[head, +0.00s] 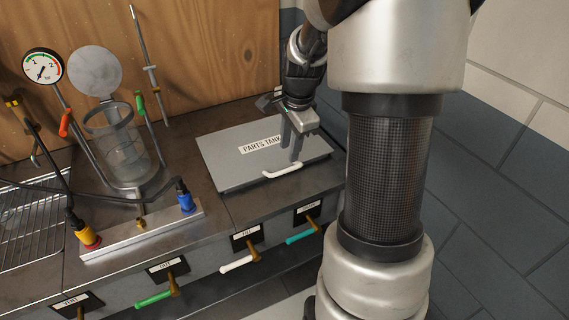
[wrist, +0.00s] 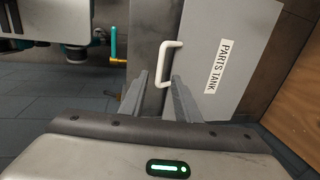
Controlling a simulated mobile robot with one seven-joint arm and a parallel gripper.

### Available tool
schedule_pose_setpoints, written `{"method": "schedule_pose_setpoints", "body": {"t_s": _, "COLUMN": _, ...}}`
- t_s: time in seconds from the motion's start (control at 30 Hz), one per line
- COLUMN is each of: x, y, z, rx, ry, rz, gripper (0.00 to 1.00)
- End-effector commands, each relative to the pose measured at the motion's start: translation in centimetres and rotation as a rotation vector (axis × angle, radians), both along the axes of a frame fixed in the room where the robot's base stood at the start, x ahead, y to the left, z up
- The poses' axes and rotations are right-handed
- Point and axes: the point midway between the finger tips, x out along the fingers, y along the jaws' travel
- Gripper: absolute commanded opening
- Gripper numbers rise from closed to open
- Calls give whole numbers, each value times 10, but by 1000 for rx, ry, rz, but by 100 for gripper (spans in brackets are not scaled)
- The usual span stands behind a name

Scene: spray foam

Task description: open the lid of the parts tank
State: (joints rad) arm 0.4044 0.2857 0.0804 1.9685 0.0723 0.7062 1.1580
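The parts tank lid (head: 225,165) is a flat grey panel labelled PARTS TANK, lying shut on the bench in the head view. It also shows in the wrist view (wrist: 220,25). Its white handle (head: 283,171) is a bar along the front edge; in the wrist view the handle (wrist: 167,62) reaches down between my fingers. My gripper (head: 291,150) points down over the front part of the lid. In the wrist view my gripper (wrist: 168,88) has its two fingers apart, one on each side of the handle's lower end. I cannot tell whether either finger touches it.
A glass chamber (head: 125,155) with a raised round lid (head: 95,72) stands left of the tank. A pressure gauge (head: 43,67) is at far left. Valve levers, one teal (head: 302,237) and one white (head: 237,264), stick out from the bench front. A wooden panel (head: 205,45) stands behind.

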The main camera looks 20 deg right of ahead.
Motion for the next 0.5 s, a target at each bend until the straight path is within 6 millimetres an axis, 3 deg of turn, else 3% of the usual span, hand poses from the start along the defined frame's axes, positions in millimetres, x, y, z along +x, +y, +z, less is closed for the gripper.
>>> {"method": "schedule_pose_setpoints", "body": {"t_s": 0.03, "x": 1, "y": 0, "z": -14, "rx": 2, "ry": 5, "rz": 0, "gripper": 29}}
{"method": "schedule_pose_setpoints", "body": {"t_s": 0.2, "x": 8, "y": 0, "z": -47, "rx": 1, "ry": 3, "rz": 0, "gripper": 29}}
{"method": "schedule_pose_setpoints", "body": {"t_s": 0.5, "x": 15, "y": 1, "z": -78, "rx": 0, "ry": 1, "rz": 2, "gripper": 29}}
